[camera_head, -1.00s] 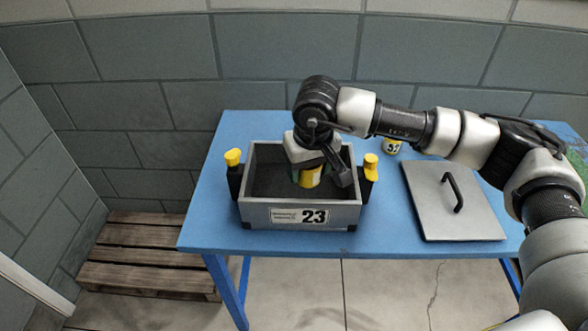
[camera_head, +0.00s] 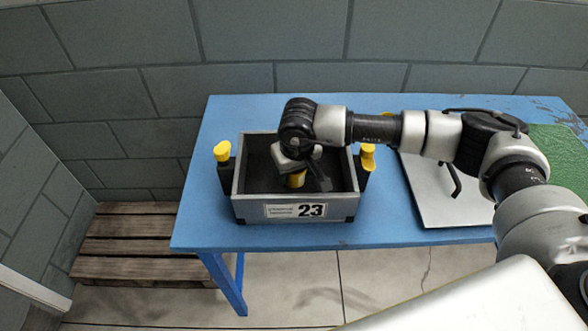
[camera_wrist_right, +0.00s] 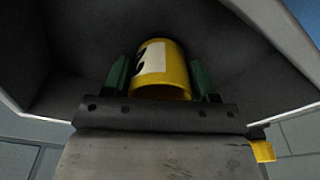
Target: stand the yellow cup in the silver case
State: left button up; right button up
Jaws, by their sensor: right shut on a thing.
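The silver case (camera_head: 343,208) stands open on the blue table, with a dark lining and a label reading 23 on its front. The yellow cup (camera_head: 297,180) is inside the case, largely hidden by my right gripper in the head view. In the right wrist view the yellow cup (camera_wrist_right: 172,72) with its white label sits between the green-padded fingers, with the dark case interior around it. My right gripper (camera_wrist_right: 163,85) is shut on the cup. I cannot tell whether the cup touches the case floor. My left gripper is not in view.
The blue table (camera_head: 205,222) has yellow-topped black latches (camera_head: 223,160) at the case's sides. A grey lid with a black handle (camera_head: 425,195) lies to the right, beneath my right arm. A green mat (camera_head: 560,150) is at the far right. A wooden pallet (camera_head: 130,245) is on the floor left.

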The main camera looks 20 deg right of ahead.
jog(key=shift+f, duration=0.3)
jog(key=shift+f+b, duration=0.2)
jog(key=shift+b, duration=0.1)
jog(key=o, duration=0.9)
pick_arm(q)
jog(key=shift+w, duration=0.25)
pick_arm(e)
jog(key=shift+r, duration=0.1)
jog(key=shift+r, duration=0.1)
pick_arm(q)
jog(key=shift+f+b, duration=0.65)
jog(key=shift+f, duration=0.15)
pick_arm(e)
jog(key=r, duration=0.4)
jog(key=s+r, duration=0.1)
jog(key=r, duration=0.3)
jog(key=s+r, duration=0.1)
jog(key=r, duration=0.3)
jog(key=shift+d, duration=0.1)
